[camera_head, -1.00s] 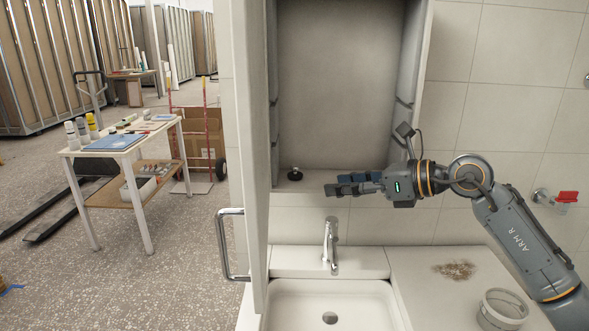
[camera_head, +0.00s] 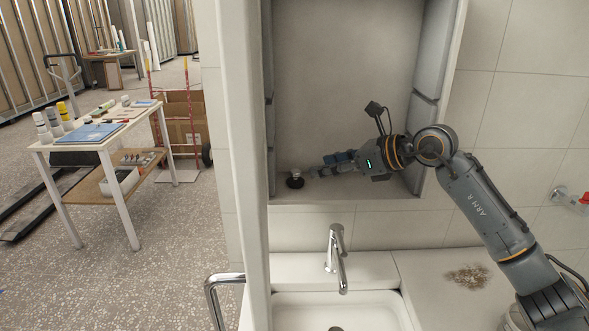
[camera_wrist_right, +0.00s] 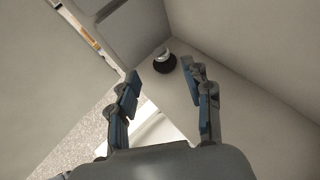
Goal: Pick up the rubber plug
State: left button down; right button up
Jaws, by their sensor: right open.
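The rubber plug (camera_head: 295,180) is a small black round piece with a light metal-looking top. It sits on the cabinet's bottom shelf (camera_head: 350,192), near its left side. In the right wrist view the plug (camera_wrist_right: 164,62) lies beyond the fingertips, in the corner of the cabinet. My right gripper (camera_head: 318,170) reaches into the cabinet from the right, its fingers pointing left at the plug. In the right wrist view my right gripper (camera_wrist_right: 162,75) is open and empty, with the plug ahead between the fingertips and apart from them. My left gripper is not in view.
The open cabinet door (camera_head: 240,130) stands left of the opening. A chrome faucet (camera_head: 336,255) and white basin (camera_head: 340,308) are below. A dark stain (camera_head: 467,277) marks the counter at right. A white worktable (camera_head: 140,118) with items stands at the far left.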

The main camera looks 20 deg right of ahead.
aim_at(296, 171)
jog(key=x, duration=0.3)
jog(key=shift+w+a+f+p, duration=0.1)
jog(key=shift+w+a+p, duration=0.15)
jog(key=shift+a+p, duration=0.15)
jog(key=shift+w+f, duration=0.15)
jog(key=shift+w, duration=0.1)
jog(key=p+x, duration=0.2)
jog(key=x, duration=0.1)
jog(key=shift+p, duration=0.3)
jog(key=shift+x, duration=0.95)
jog(key=shift+w, duration=0.1)
jog(key=shift+c, duration=0.2)
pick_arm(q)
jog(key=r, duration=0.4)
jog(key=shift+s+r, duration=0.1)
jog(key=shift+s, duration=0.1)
pick_arm(e)
grip_shut()
